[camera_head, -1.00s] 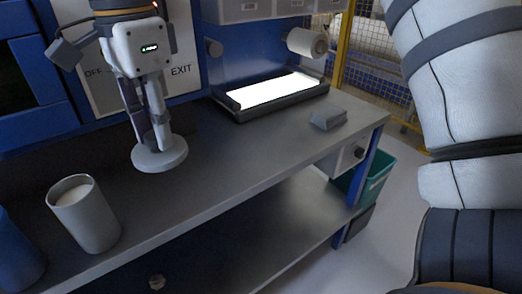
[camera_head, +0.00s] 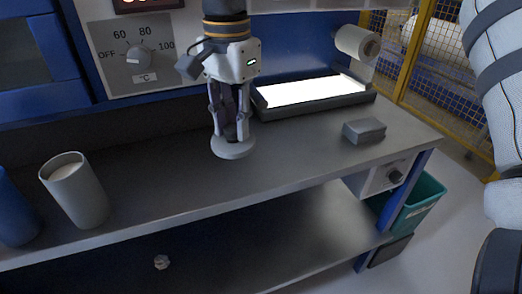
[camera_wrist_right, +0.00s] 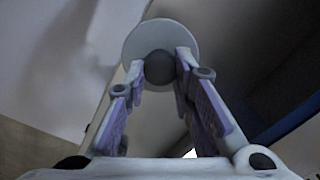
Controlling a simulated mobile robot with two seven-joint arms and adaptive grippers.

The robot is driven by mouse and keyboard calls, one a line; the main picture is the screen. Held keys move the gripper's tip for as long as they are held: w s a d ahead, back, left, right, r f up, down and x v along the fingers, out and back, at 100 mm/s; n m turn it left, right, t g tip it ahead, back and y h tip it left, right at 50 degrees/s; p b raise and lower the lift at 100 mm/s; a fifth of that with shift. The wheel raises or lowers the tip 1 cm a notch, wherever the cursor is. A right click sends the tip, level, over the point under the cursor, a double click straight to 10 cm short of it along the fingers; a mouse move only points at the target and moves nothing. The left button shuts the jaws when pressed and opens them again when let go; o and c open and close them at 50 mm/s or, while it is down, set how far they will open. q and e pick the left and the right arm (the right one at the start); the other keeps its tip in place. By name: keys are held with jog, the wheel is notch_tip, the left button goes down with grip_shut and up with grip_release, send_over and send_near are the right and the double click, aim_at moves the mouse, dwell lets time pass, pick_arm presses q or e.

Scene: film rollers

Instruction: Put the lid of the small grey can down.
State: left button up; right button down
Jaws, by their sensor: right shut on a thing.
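My right gripper (camera_head: 230,133) points down over the workbench, right of the grey can. It is shut on the dark knob (camera_wrist_right: 159,67) of the round grey lid (camera_head: 233,152). The lid's disc also shows beyond the fingers in the right wrist view (camera_wrist_right: 148,35). The lid looks nearly level; I cannot tell whether it touches the bench or hangs just above it. The grey can (camera_head: 80,195) stands upright and open at the left, with something pale inside. My left gripper is not in view.
A blue can (camera_head: 14,215) is cut off at the left edge. A bright light panel (camera_head: 312,91) lies behind and right of the gripper. A small grey box (camera_head: 364,130) sits on the right of the bench (camera_head: 180,182). Clear bench surrounds the lid in front.

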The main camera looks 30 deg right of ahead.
jog(key=d+f, duration=0.2)
jog(key=w+d+f, duration=0.1)
jog(key=d+f, duration=0.1)
jog(key=w+d+f, duration=0.1)
jog(key=d+f, duration=0.1)
jog(key=shift+w+d+f, duration=0.25)
jog(key=shift+d+f, duration=0.1)
jog(key=shift+f, duration=0.05)
jog(key=f, duration=0.3)
jog(key=shift+w+d+f+b, duration=0.1)
jog(key=shift+d+f+b, duration=0.15)
jog(key=shift+b, duration=0.1)
jog(key=shift+r, duration=0.1)
jog(key=c, duration=1.4)
grip_release()
jog(key=shift+o, duration=0.2)
notch_tip(320, 180, up, 12)
jog(key=shift+p, duration=0.3)
